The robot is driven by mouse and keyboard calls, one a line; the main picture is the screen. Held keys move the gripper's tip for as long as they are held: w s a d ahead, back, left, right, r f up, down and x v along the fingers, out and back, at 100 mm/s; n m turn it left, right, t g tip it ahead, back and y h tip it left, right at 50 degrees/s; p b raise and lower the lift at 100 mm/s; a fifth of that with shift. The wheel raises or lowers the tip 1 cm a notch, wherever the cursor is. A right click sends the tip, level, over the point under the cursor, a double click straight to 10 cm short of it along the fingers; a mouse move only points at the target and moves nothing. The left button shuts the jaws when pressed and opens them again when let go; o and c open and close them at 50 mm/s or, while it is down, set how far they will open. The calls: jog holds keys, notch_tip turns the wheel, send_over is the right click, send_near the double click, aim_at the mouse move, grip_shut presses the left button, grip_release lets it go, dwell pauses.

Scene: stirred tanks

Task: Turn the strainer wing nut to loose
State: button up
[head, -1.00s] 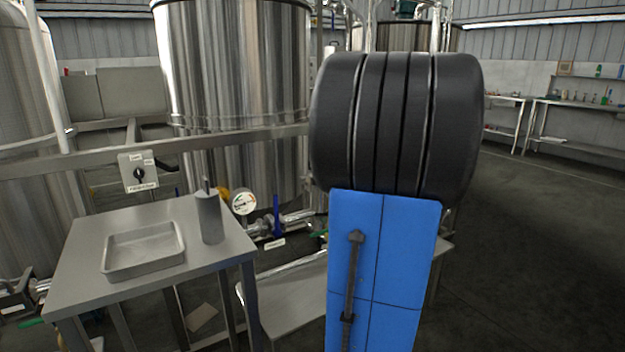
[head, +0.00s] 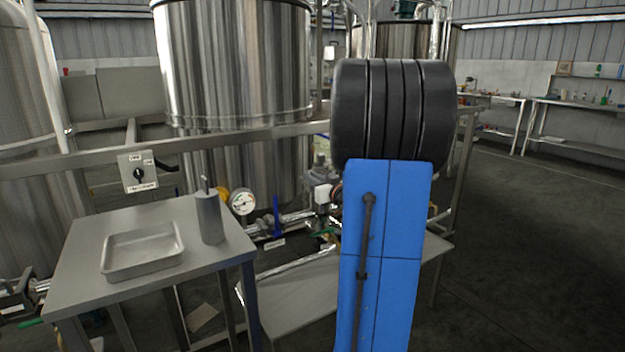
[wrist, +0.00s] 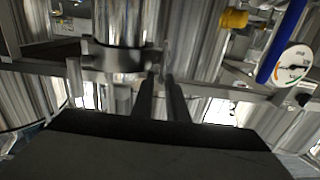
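In the wrist view a shiny metal pipe body (wrist: 119,22) wears a dark clamp ring (wrist: 110,60) with lugs at its sides. It looks like the strainer clamp, but I cannot make out the wing nut clearly. My gripper (wrist: 160,78) shows as two dark parallel fingers with a narrow gap between them. It appears open and empty. The fingertips lie just right of the clamp's right lug in the picture; I cannot tell whether they touch it. In the head view my blue and black arm hides my gripper and part of the pipework.
A pressure gauge (head: 242,201) and a blue valve handle (head: 276,216) sit on the pipework left of my arm. A grey table (head: 79,265) with a tray (head: 145,270) and a grey cylinder (head: 209,218) stands front left. A steel rail (head: 225,138) crosses before the tanks. Floor at right is clear.

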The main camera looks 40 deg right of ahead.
grip_shut()
jog(key=shift+a+n, duration=0.1)
jog(key=shift+n, duration=0.3)
jog(key=shift+w+a+f+n, duration=0.1)
jog(key=shift+a+f+n, duration=0.4)
jog(key=shift+n, duration=2.3)
jog(key=shift+w+a+f+n, duration=0.1)
jog(key=shift+a+f+n, duration=0.35)
jog(key=shift+n, duration=2.35)
jog(key=shift+w+a+f+n, duration=0.1)
jog(key=shift+a+f+n, duration=0.4)
jog(key=shift+n, duration=2.3)
jog(key=shift+d+f+n, duration=0.1)
jog(key=shift+n, duration=0.2)
